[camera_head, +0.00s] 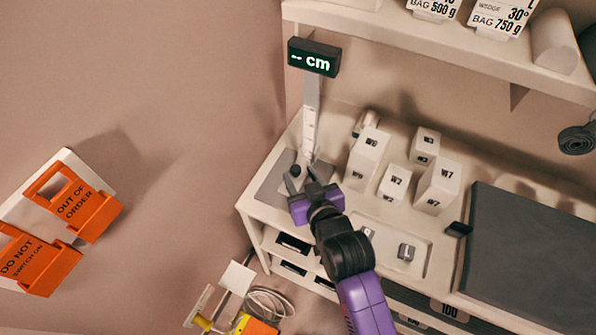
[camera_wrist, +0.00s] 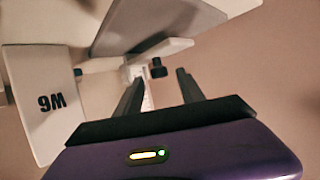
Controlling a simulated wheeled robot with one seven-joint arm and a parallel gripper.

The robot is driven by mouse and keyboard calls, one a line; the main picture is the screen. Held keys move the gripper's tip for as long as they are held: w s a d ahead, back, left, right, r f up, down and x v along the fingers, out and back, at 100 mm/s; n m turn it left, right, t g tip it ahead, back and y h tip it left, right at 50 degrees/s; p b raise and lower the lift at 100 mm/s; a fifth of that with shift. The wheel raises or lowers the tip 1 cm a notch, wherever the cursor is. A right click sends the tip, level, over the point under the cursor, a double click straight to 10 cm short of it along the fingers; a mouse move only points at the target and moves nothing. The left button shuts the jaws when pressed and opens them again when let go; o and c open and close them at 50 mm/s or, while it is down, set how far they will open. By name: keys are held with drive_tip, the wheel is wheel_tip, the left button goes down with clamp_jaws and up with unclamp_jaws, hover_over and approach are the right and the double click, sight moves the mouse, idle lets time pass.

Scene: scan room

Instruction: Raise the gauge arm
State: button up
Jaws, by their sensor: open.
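The gauge stands at the back left of the bench, with a dark display (camera_head: 314,57) reading "-- cm" above an upright pale scale post (camera_head: 309,128). The gauge arm is low on the post, near the grey base plate (camera_head: 268,188), and is partly hidden by my gripper in the head view. A small dark knob (camera_wrist: 159,68) shows in the wrist view beside a pale block on the post. My gripper (camera_head: 307,180) is open and empty, low in front of the post. In the wrist view its fingertips (camera_wrist: 158,78) stand apart, with the knob in line with the gap; contact cannot be told.
White blocks marked W6 (camera_head: 366,160), W2 (camera_head: 394,183) and W7 (camera_head: 438,187) stand right of my gripper. A shallow tray (camera_head: 385,262) holds small metal pieces. A shelf (camera_head: 440,48) hangs above.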

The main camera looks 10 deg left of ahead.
drive_tip(key=shift+x, duration=1.05)
clamp_jaws()
idle(0.7)
